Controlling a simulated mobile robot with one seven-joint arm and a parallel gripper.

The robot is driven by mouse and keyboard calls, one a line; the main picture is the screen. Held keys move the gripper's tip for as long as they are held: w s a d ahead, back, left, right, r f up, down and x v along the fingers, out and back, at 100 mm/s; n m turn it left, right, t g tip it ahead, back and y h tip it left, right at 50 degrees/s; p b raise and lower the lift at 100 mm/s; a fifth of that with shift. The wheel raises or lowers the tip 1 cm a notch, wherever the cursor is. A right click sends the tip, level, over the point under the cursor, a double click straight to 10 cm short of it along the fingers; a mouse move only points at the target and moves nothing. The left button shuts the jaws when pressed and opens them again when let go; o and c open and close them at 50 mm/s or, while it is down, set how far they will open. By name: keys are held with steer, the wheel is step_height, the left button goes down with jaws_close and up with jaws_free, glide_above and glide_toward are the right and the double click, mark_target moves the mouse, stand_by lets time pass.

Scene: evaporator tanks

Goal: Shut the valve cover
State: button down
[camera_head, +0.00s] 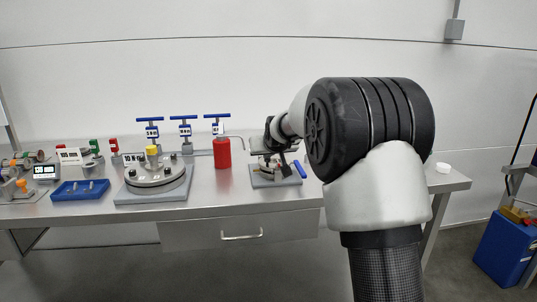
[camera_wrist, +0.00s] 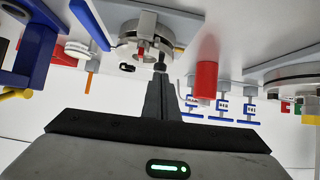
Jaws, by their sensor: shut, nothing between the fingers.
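A small fixture on a grey base plate (camera_head: 275,181) stands on the bench, partly hidden behind my arm in the head view. A blue bar (camera_head: 299,169) is at its right side. In the wrist view, which looks upside down, the fixture shows as a round metal body (camera_wrist: 130,29) with a small red part (camera_wrist: 141,50); the blue bar (camera_wrist: 90,25) is left of it. I take this fixture to carry the valve cover, but cannot tell how far it is open. My gripper (camera_wrist: 160,68) is shut and empty, its tips close to the round body; contact is unclear.
A red cylinder (camera_head: 222,153) stands left of the fixture. Farther left are blue-handled valves (camera_head: 185,130), a round lidded vessel (camera_head: 154,179) and a blue tray (camera_head: 80,190). The bench right of my arm is mostly clear, with a small white cup (camera_head: 443,168).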

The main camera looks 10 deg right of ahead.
steer(key=shift+s+f+g+b, duration=0.15)
steer(key=shift+s+f, duration=0.2)
steer(key=shift+f, duration=0.55)
steer(key=shift+s+f+g+b, duration=0.15)
steer(key=shift+s+f, duration=0.15)
steer(key=shift+f, duration=0.6)
steer(key=shift+r, duration=0.1)
step_height(320, 180, up, 8)
steer(key=p, duration=0.3)
glide_toward(267, 167)
steer(key=s, duration=0.3)
steer(key=s+g, duration=0.5)
steer(key=s, duration=3.5)
step_height(267, 167, up, 24)
steer(key=p, duration=2.2)
steer(key=shift+s+d+p, duration=0.4)
steer(key=shift+s+d, duration=0.05)
